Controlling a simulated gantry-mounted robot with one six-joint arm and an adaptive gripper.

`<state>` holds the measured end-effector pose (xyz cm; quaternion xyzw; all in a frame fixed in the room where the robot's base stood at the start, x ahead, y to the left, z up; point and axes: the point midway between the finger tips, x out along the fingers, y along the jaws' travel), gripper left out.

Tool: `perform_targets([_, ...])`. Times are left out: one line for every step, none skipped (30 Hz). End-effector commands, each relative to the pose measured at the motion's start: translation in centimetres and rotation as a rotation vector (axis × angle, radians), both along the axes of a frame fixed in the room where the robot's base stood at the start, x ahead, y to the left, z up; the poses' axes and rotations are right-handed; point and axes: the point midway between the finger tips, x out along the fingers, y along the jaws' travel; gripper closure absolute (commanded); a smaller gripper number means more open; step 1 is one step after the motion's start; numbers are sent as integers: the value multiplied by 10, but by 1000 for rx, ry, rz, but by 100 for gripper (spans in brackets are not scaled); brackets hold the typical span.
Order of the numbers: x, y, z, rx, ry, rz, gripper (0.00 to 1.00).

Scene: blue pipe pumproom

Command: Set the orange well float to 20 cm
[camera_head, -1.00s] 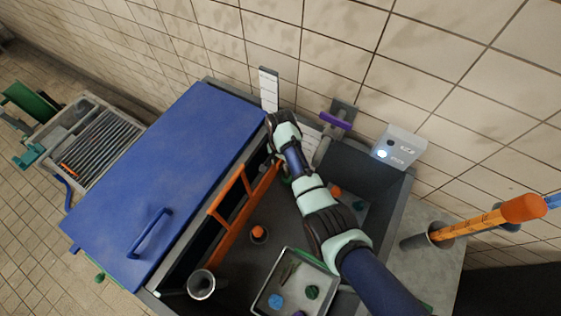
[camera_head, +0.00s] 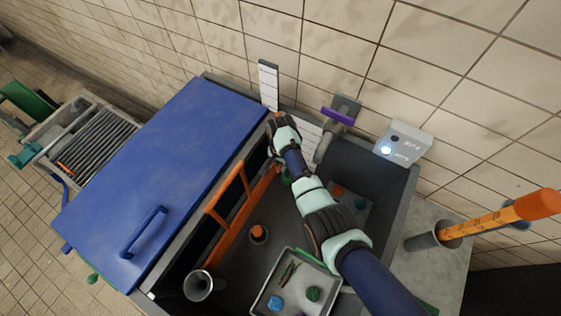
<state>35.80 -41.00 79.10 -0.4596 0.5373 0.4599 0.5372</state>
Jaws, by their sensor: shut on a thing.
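My gripper (camera_head: 279,122) is at the back edge of the grey tank, just below a tall white scale board (camera_head: 268,86) with dark marks. It is shut on a small orange piece (camera_head: 270,117), which seems to be the orange well float; the fingers hide most of it. I cannot read the height on the scale. My arm crosses the tank from the lower right.
A blue lid (camera_head: 165,165) with a handle lies left of the tank. An orange frame (camera_head: 228,200), a grey tray (camera_head: 264,300) and a metal cup (camera_head: 198,285) are in the tank. A purple-handled valve (camera_head: 338,116), a grey box (camera_head: 402,145) and an orange marked rod (camera_head: 500,218) are right.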

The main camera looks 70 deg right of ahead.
Motion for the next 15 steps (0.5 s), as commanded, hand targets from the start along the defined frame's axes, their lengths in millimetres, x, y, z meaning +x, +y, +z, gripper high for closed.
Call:
perform_targets([-1,1,-29,2,2,0,100])
perform_targets([0,1,-38,2,2,0,100])
perform_targets([0,0,-49,2,1,0,100])
perform_targets([0,0,-56,2,1,0,100])
perform_targets([0,0,-63,2,1,0,100])
perform_targets([0,0,-71,1,0,0,100])
perform_targets([0,0,-75,1,0,0,100])
perform_targets([0,0,-79,1,0,0,100])
perform_targets([0,0,-83,1,0,0,100])
perform_targets([0,0,-85,1,0,0,100])
perform_targets([0,0,-86,0,0,0,100])
perform_targets([0,0,-87,0,0,0,100])
perform_targets([0,0,-87,0,-1,0,100])
perform_targets([0,0,-87,0,-1,0,100])
perform_targets([0,0,-87,0,-1,0,100])
